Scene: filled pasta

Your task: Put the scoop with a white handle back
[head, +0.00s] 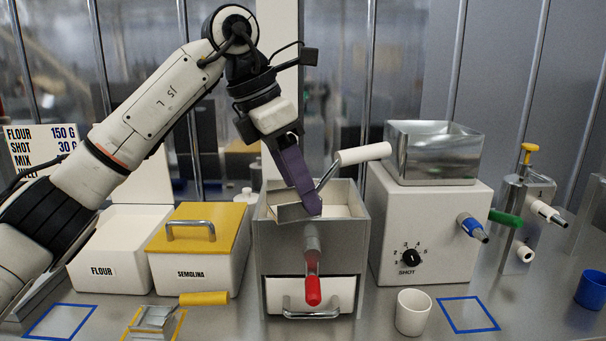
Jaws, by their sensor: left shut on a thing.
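The scoop with a white handle (364,154) is over the open top of a grey box (345,240) in the middle. Its metal bowl (286,213) is at the left of the opening and its white handle points up to the right. My left gripper (307,204), with purple fingers, comes down from the upper left and is shut on the scoop near its bowl. The fingers hide part of the bowl and shank. Whether the bowl touches the box's rim or holds anything, I cannot tell. My right gripper is not in view.
A flour bin (118,262) and a yellow-lidded semolina bin (195,265) stand left. A yellow-handled scoop (204,298) lies front left. Empty blue outlines mark the counter at left (61,336) and right (469,328). A white cup (413,312) and a shot dispenser (440,245) stand right.

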